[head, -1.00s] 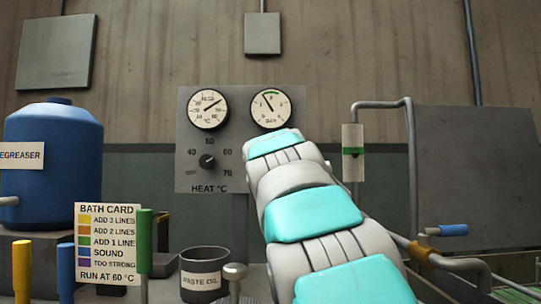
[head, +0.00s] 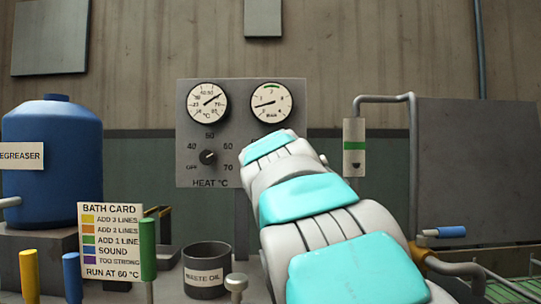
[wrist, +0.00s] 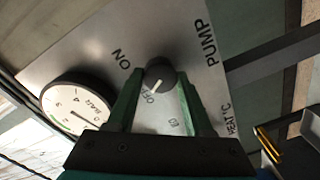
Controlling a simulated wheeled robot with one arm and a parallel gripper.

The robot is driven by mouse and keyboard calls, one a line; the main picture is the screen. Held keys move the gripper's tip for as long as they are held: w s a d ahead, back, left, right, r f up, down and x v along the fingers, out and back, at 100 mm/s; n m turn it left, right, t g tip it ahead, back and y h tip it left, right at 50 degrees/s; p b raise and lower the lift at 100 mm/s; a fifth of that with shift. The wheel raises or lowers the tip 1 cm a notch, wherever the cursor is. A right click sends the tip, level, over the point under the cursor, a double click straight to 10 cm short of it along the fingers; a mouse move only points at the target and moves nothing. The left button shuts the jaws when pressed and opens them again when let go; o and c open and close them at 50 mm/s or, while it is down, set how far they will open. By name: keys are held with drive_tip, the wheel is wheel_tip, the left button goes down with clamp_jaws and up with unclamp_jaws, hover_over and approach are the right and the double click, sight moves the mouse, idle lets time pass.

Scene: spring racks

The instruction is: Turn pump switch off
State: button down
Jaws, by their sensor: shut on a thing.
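In the wrist view the pump switch (wrist: 161,70) is a dark round knob with a white pointer line on a grey panel, between the words ON and OFF under PUMP. Its pointer is directed at OFF. My gripper (wrist: 160,78) has its green fingers shut on the knob, one on each side. In the head view my arm hides the switch and the gripper. The pressure gauge (head: 271,102) above reads low, its needle to the lower left; it also shows in the wrist view (wrist: 78,105).
The heat knob (head: 208,157) and temperature gauge (head: 207,102) are left of my arm on the same panel. A sight tube (head: 354,148) stands to the right. A bath card (head: 111,242), waste oil pot (head: 206,272) and blue degreaser tank (head: 52,180) are at left.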

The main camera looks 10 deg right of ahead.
idle(0.3)
drive_tip(key=shift+c, duration=1.4)
unclamp_jaws()
drive_tip(key=s+a+b, duration=0.1)
drive_tip(key=s, duration=0.6)
drive_tip(key=shift+s+a, duration=0.25)
drive_tip(key=shift+s, duration=0.1)
drive_tip(key=shift+s, duration=0.1)
